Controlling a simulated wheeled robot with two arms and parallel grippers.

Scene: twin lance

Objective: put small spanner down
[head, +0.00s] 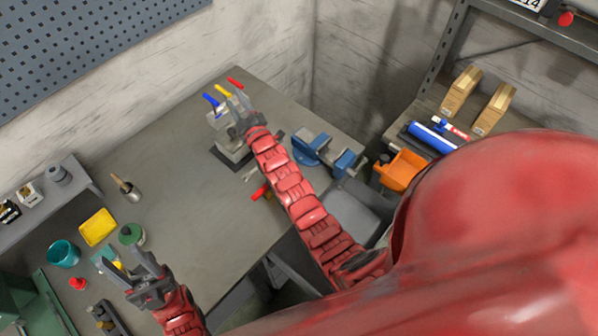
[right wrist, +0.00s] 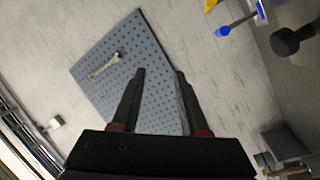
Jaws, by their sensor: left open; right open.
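A silver spanner (right wrist: 104,66) shows in the right wrist view against the blue-grey pegboard (right wrist: 135,70), apart from my fingers; its size is hard to judge. My right gripper (right wrist: 158,85) is open with nothing between its fingers. In the head view my right gripper (head: 238,110) is above the back of the workbench (head: 185,160), beside a grey stand with coloured handles. My left gripper (head: 128,267) is open and empty over the near left part of the bench. A small silver piece (head: 250,174) lies on the bench near a red handle; I cannot tell what it is.
Blue, yellow and red handles (head: 221,91) stand close to my right gripper. A blue vise (head: 325,153) is to its right. A teal cup (head: 64,253), yellow tray (head: 98,227) and brush (head: 127,187) are at left. The bench middle is clear.

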